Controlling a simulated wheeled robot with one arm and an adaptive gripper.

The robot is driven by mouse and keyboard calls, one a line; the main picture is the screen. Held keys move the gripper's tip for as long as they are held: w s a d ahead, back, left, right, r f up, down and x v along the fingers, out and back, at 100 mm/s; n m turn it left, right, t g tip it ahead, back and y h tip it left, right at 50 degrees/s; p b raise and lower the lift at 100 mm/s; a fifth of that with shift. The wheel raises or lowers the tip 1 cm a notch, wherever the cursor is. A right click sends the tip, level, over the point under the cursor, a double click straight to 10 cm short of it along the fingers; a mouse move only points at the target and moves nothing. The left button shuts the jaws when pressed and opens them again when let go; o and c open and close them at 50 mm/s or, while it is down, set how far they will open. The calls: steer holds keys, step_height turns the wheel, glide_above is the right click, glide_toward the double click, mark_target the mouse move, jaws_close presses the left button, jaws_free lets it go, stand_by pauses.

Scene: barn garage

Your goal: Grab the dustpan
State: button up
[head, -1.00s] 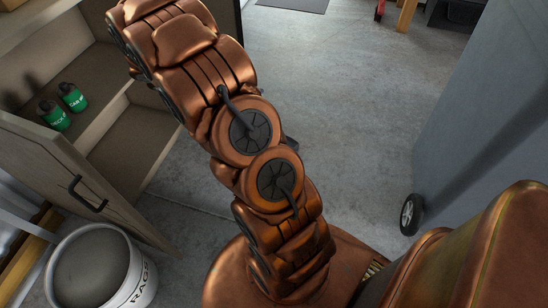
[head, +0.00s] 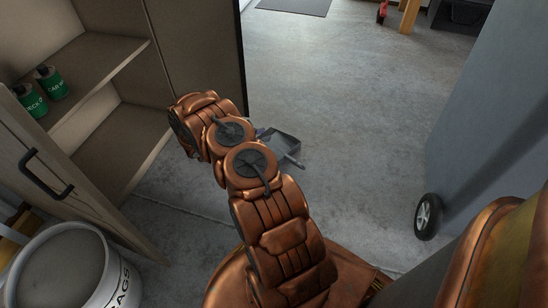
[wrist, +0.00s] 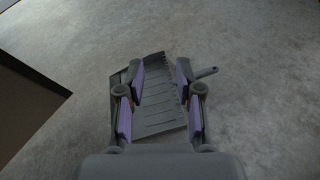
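The grey dustpan (head: 283,145) lies on the concrete floor beyond my arm in the head view, partly hidden by the arm. In the wrist view the dustpan (wrist: 158,100) lies between and below my fingers, its ribbed pan facing up and its short handle (wrist: 207,73) pointing right. My gripper (wrist: 158,82) is open, with one purple-padded finger on each side of the pan's middle. I cannot tell how far above the dustpan the fingertips are.
An open wooden cabinet (head: 105,80) with green bottles (head: 45,88) stands at left, its door (head: 70,190) swung out. A rag bucket (head: 68,268) sits below it. A grey wheeled cabinet (head: 500,130) is at right. The middle floor is clear.

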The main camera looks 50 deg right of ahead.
steer(key=f+n+b, duration=0.1)
steer(key=f, duration=0.5)
steer(key=f+n+t+b, duration=0.1)
steer(key=f+b, duration=0.1)
steer(key=f, duration=0.4)
steer(key=f+n+t+b, duration=0.1)
steer(key=f+b, duration=0.1)
steer(key=f, duration=0.5)
steer(key=shift+s, duration=0.25)
steer(key=shift+b+x, duration=0.5)
steer(key=shift+x, duration=0.75)
steer(key=b+x, duration=0.1)
steer(key=x, duration=0.1)
steer(key=s+b+x, duration=0.1)
steer(key=x, duration=0.1)
steer(key=shift+f+b, duration=0.15)
steer(key=shift+b, duration=0.25)
steer(key=shift+d, duration=0.45)
jaws_close()
